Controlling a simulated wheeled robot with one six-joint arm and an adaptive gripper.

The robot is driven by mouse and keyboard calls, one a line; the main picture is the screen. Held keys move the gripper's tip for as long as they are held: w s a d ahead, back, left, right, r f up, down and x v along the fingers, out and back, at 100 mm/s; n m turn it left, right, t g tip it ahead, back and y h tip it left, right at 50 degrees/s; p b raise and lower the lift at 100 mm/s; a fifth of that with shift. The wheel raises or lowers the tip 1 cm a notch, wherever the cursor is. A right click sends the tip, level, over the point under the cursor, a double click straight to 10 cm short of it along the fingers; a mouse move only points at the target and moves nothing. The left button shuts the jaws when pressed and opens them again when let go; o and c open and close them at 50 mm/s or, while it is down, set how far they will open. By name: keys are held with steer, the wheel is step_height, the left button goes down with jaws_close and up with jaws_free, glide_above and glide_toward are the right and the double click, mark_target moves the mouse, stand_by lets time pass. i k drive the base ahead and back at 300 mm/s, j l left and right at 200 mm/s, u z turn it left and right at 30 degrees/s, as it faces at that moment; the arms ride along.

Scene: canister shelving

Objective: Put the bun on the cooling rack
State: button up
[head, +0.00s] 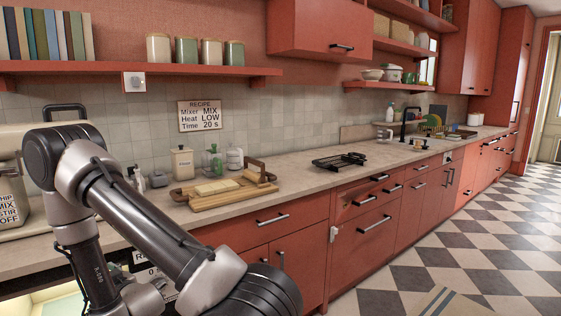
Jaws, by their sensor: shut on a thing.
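A low black rack-like item (339,161) lies on the counter right of the middle; it may be the cooling rack, but it is too small to be sure. I see no bun that I can make out for certain. My arm crosses the left and lower part of the head view and runs out at the bottom edge. My gripper is outside the picture, so whatever is at its jaws is hidden.
A wooden board (199,203) with pale blocks stands on the counter (297,186) behind my arm, near bottles and a canister (182,163). The counter is clear between board and black item. A sink area with a dark tap (405,122) lies farther right.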

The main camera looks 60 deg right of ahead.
mark_target(340, 160)
steer(key=k+l+z, duration=0.1)
steer(key=l+z, duration=0.4)
steer(key=z, duration=0.2)
steer(key=l+z, duration=0.35)
steer(key=i+l+z, duration=0.55)
steer(key=l, duration=0.25)
